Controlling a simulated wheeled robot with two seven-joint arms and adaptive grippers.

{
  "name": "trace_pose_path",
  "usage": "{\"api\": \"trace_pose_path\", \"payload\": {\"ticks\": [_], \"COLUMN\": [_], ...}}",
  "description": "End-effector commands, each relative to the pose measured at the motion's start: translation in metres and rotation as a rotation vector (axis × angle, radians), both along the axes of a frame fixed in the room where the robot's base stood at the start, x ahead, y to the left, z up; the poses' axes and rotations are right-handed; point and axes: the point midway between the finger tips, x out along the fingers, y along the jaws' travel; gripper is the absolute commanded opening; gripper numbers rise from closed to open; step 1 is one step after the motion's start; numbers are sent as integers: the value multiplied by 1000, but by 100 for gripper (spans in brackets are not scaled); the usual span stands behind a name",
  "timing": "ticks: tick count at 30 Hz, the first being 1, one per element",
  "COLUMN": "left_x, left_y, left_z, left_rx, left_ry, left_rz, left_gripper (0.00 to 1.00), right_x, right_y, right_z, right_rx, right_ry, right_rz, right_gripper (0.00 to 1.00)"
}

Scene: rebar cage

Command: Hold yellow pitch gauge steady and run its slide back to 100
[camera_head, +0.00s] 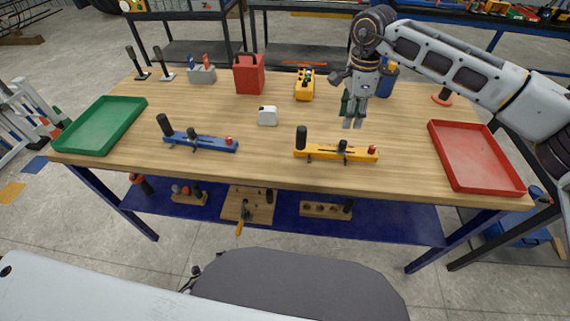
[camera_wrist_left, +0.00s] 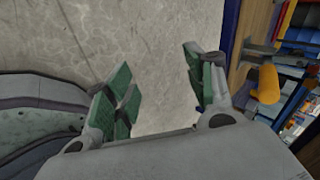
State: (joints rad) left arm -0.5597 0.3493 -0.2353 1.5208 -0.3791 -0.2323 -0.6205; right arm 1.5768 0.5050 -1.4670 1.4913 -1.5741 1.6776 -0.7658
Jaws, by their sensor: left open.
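The yellow pitch gauge (camera_head: 318,154) lies on the front of the wooden workbench in the head view, with a black upright knob at its left end, a dark slide piece near the middle and a red knob at its right end. My right gripper (camera_head: 352,123) points down above the bench just behind the gauge's middle, apart from it; its fingertips look close together, but the gap is unclear. My left gripper (camera_wrist_left: 160,92) shows only in the left wrist view, open and empty with green-padded fingers over the concrete floor. Scale marks are too small to read.
A blue gauge (camera_head: 205,143) lies left of the yellow one, with a white box (camera_head: 268,116) behind. A green tray (camera_head: 101,126) and a red tray (camera_head: 474,157) flank the bench. A red holder (camera_head: 249,75) and a yellow block (camera_head: 304,88) stand at the back.

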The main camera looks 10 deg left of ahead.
Motion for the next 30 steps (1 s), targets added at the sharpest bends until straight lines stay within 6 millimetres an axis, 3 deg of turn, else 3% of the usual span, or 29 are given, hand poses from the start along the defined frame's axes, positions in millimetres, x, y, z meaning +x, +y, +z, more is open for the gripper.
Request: {"api": "trace_pose_path", "payload": {"ticks": [20, 30], "left_x": [40, 75], "left_y": [-68, -131], "left_z": [146, 242], "left_rx": [254, 355], "left_ry": [-301, -528], "left_rz": [-438, -601], "left_gripper": [54, 54], "right_x": [0, 0], "right_y": [0, 0], "right_z": [0, 0], "right_rx": [0, 0], "right_ry": [0, 0], "right_rz": [0, 0], "right_gripper": [36, 36]}}
